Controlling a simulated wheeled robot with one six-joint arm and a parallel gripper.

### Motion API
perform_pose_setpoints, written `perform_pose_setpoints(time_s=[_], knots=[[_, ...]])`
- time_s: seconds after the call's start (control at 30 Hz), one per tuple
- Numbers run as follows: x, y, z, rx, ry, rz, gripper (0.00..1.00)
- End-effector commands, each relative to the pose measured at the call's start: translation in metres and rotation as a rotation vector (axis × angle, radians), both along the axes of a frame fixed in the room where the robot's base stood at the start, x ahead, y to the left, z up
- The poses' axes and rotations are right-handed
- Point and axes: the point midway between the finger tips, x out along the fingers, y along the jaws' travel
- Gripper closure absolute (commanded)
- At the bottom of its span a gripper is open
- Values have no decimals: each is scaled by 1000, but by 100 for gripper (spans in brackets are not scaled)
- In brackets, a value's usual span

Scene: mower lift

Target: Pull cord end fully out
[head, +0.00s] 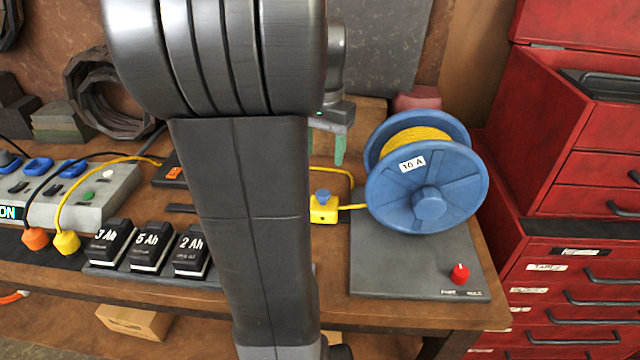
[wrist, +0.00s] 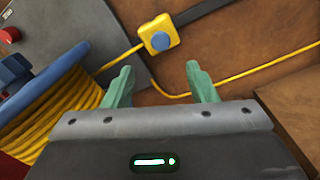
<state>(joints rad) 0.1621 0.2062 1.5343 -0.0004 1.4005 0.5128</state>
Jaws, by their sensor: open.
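The yellow cord (head: 417,138) is wound on a blue reel (head: 428,190) marked "10 A"; the reel also shows in the wrist view (wrist: 45,85). A short stretch runs to a yellow block with a blue knob (head: 323,208), also in the wrist view (wrist: 160,38). Another stretch of cord (wrist: 245,74) runs across the bench; part is hidden by my arm in the head view. At left a yellow cord reaches a yellow plug (head: 66,242); I cannot tell whether it is the same cord. My gripper (wrist: 160,82) is open and empty, above the cord beside the reel.
The reel stands on a grey plate (head: 400,270) with a red knob (head: 460,274). A grey socket box (head: 100,195), an orange plug (head: 36,238) and black batteries (head: 150,245) are on the left. Red tool drawers (head: 570,250) stand close on the right. My arm covers the middle.

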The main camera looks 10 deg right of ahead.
Motion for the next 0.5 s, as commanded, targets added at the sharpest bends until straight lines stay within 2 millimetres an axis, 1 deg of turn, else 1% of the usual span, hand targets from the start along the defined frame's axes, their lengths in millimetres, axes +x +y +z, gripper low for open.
perform_pose_setpoints(time_s=[0.03, 0.1, 0.3, 0.4, 0.5], knots=[[0, 0, -14, 1, 6, 1, 48], [-1, 0, -29, 1, 6, 1, 48], [-1, 0, -71, 1, 6, 2, 48], [0, 0, -87, 1, 4, 2, 48], [0, 0, -98, 0, 2, 2, 48]])
